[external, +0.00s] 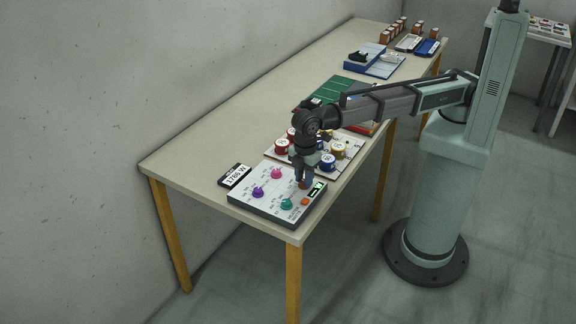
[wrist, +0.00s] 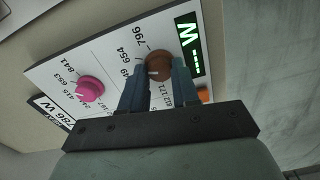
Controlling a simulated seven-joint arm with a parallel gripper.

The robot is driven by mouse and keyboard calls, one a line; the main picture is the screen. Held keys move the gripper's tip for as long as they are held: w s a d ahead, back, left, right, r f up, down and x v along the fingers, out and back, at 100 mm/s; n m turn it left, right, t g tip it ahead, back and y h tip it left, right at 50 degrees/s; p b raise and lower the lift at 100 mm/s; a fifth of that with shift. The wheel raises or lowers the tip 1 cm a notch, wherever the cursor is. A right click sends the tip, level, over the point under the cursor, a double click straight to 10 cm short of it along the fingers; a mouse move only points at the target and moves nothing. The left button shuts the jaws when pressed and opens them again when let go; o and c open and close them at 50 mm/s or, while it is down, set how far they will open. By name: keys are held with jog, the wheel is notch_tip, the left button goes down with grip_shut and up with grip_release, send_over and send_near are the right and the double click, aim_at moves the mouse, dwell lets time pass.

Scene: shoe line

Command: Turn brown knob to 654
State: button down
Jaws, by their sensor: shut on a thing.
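The brown knob (wrist: 159,60) sits on the light control panel (external: 248,206) in the wrist view. Its printed scale includes 796, 654 and 171; other numbers are partly covered by my fingers. A pale mark shows on the knob's near side, but I cannot tell which number it points to. My gripper (wrist: 159,72) has one blue-grey finger on each side of the knob and is shut on it. In the external view my gripper (external: 302,181) points down at the panel's right part and mostly hides the knob.
A pink knob (external: 276,173), purple knob (external: 258,192) and teal knob (external: 287,203) stand nearby. An orange button (external: 305,201) and green display (external: 317,188) are close to my gripper. Red and yellow round items stand behind.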

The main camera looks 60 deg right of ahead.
jog(key=shift+m, duration=1.9)
jog(key=c, duration=0.8)
grip_release()
notch_tip(320, 180, up, 14)
jog(key=shift+f, duration=0.1)
